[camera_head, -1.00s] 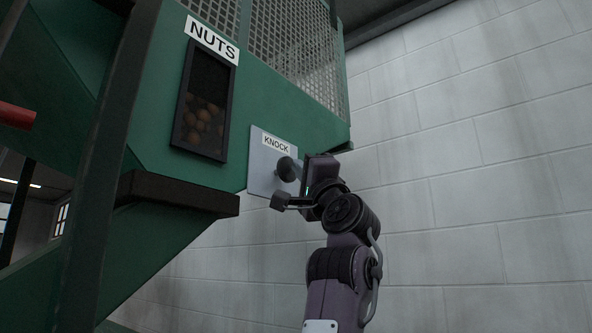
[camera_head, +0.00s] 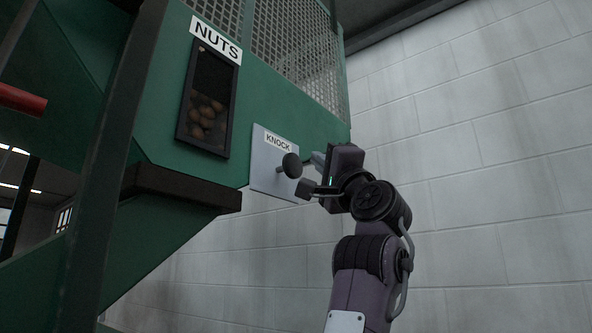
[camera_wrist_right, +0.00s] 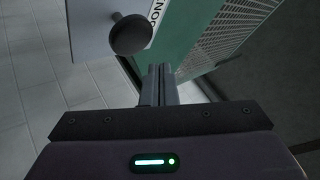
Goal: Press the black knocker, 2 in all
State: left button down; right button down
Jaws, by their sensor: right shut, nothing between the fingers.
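The black knocker (camera_head: 291,166) is a dark round knob on a short stem. It stands out from a pale plate (camera_head: 268,178) labelled KNOCK on the green hopper. My right gripper (camera_head: 312,172) is just right of the knocker in the head view, with a small gap showing between them. In the right wrist view, its two fingers (camera_wrist_right: 159,84) are together with nothing between them, and the knocker (camera_wrist_right: 130,34) is beyond the fingertips, up and to the left, apart from them. My left gripper is not in view.
A window labelled NUTS (camera_head: 208,103) with brown nuts is left of the plate. A dark ledge (camera_head: 180,187) juts out below it. A red bar (camera_head: 22,100) is at the far left. A pale block wall (camera_head: 480,180) fills the right side.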

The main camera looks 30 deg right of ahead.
jog(key=shift+s+d+b, duration=0.15)
jog(key=shift+s+d, duration=0.1)
jog(key=shift+s, duration=0.35)
jog(key=shift+s+d+b, duration=0.15)
jog(key=shift+s+d, duration=0.1)
jog(key=shift+s, duration=0.3)
dwell(1.7)
jog(key=s+n+p, duration=0.1)
jog(key=n, duration=0.5)
jog(key=s+d+n+y+p, duration=0.1)
jog(key=n+p, duration=0.1)
jog(key=n, duration=0.5)
jog(key=s+n+p, duration=0.1)
jog(key=n+p, duration=0.1)
jog(key=n, duration=0.5)
jog(key=shift+s+d+y, duration=0.3)
jog(key=shift+d+y, duration=0.1)
jog(key=shift+y, duration=0.3)
